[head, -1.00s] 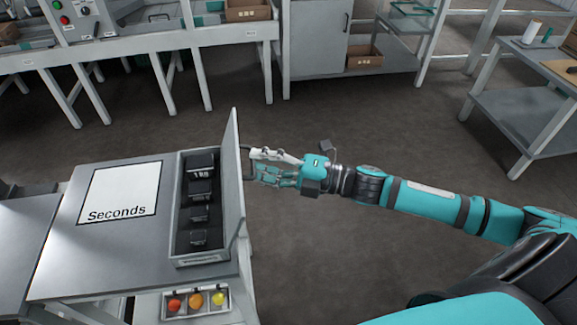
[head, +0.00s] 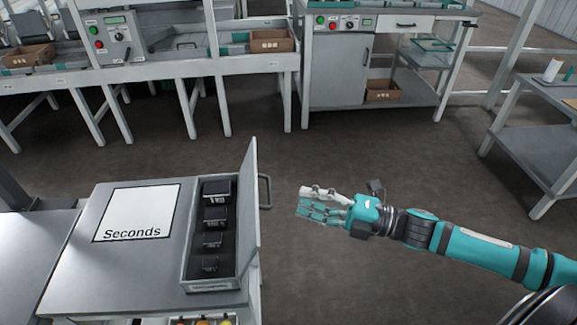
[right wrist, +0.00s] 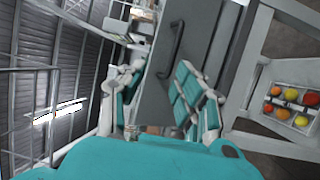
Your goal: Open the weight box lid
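The weight box (head: 212,287) is a grey open-topped box on a metal bench, with several dark weights (head: 212,218) in a row inside. Its lid (head: 250,210) stands upright along the box's right side, so the box is open. The lid's handle (head: 266,192) is on its outer right face; in the right wrist view the handle (right wrist: 172,52) shows on the grey lid (right wrist: 150,95). My right gripper (head: 305,204) is open and empty, to the right of the handle and apart from it. My left gripper is not in view.
A white "Seconds" panel (head: 137,213) lies left of the box. A grey cabinet (head: 337,75) stands behind and a side table (head: 545,145) at right. Open floor lies between.

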